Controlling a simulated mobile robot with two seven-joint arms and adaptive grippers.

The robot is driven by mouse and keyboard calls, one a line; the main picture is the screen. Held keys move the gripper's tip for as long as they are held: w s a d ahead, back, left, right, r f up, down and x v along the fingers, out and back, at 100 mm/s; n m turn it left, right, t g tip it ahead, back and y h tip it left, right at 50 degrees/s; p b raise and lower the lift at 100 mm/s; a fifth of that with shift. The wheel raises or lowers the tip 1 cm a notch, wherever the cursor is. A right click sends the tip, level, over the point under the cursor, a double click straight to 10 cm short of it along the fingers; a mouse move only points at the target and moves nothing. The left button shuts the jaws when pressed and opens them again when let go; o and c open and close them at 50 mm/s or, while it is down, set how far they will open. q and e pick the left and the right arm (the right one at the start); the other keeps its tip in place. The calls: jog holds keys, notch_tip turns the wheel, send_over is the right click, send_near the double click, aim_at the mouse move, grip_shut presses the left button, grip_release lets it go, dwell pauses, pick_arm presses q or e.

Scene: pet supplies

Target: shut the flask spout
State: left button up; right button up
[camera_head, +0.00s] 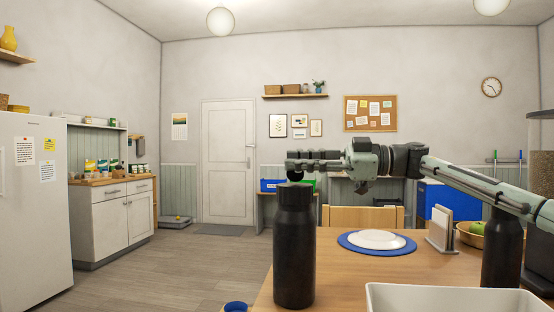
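A black flask (294,245) stands upright near the left edge of the wooden table. Its dark spout or cap loop (297,174) shows at the top, partly covered by my gripper, so its exact angle is unclear. My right gripper (298,162) comes in from the right and lies level just above the flask, at the height of the spout. Its fingers are seen from the side and overlap; the gap between them does not show. I cannot tell whether it touches the spout. My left gripper is out of view.
A second dark bottle (502,248) stands at the right under my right arm. A white bin (450,298) fills the table's front. A blue mat (350,245) with a white plate (376,239), a napkin holder (441,231) and a fruit basket (467,236) lie behind.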

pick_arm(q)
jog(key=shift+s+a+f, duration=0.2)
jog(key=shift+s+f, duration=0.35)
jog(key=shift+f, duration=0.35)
pick_arm(e)
jog(key=a, duration=0.2)
jog(key=w+a, duration=0.1)
jog(key=a, duration=0.1)
jog(key=shift+a, duration=0.35)
grip_shut()
